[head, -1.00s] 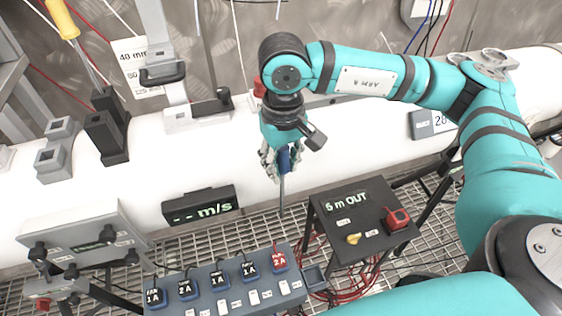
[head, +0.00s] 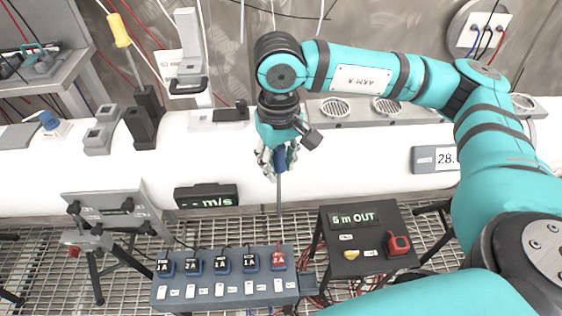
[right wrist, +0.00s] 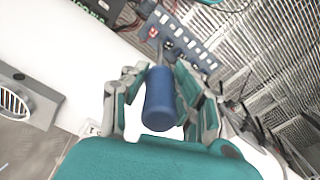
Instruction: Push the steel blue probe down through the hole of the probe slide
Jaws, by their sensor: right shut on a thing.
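The steel blue probe has a blue handle (head: 281,158) and a thin steel rod (head: 279,195) pointing down. My right gripper (head: 276,161) is shut on the handle; the handle also shows between the fingers in the right wrist view (right wrist: 160,98). The probe is about upright, in front of the white duct in the head view, and its tip appears free. A flat bracket (head: 203,121) with a black block, probably the probe slide, lies on the duct to the left of the gripper. I cannot make out its hole. My left gripper is not in view.
A tall grey post (head: 188,50) rises behind the bracket. A dark holder (head: 143,122) with a yellow-handled screwdriver stands further left.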

